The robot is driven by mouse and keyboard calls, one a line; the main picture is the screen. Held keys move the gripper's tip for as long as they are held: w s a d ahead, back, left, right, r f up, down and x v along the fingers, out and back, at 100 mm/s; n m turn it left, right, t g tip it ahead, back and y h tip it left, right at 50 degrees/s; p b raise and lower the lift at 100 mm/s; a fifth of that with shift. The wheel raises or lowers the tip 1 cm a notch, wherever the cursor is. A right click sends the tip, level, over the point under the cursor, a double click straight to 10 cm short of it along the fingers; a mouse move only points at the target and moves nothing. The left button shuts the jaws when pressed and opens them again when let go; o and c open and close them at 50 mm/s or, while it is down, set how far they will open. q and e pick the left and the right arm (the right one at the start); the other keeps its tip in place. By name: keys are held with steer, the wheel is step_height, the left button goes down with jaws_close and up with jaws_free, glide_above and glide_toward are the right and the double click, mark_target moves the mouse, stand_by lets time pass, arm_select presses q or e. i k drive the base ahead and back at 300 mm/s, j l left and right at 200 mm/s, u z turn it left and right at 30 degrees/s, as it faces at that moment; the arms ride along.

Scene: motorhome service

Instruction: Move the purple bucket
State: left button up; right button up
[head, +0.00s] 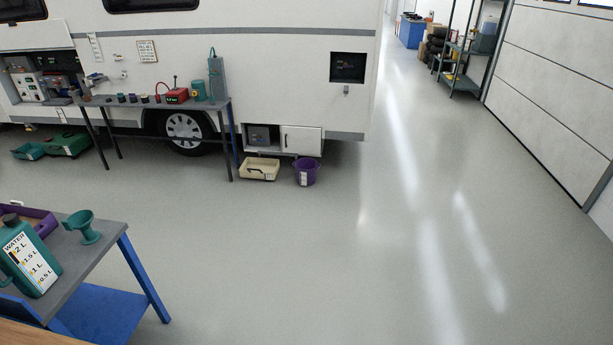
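The purple bucket (306,173) stands upright on the grey floor below the rear of the white motorhome, under a small open locker. It has a white label on its side and a dark handle at its rim. A cream tray (259,169) stands just to its left, close beside it. Neither of my grippers shows in the head view, and the bucket is some distance off across open floor.
A grey workbench (165,101) with several items stands against the motorhome (270,60), left of the bucket. A nearer blue-legged table (92,252) at the lower left holds a green water can (30,262) and a funnel (83,226). Floor ahead and right is clear; shelving (462,65) stands far right.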

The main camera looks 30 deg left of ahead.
mark_target(305, 167)
steer(key=i+j+u, duration=0.35)
steer(key=i, duration=0.55)
steer(key=i+u, duration=0.35)
steer(key=i, duration=2.1)
steer(key=i+l, duration=0.15)
steer(key=i, duration=2.95)
steer(key=j+u, duration=0.05)
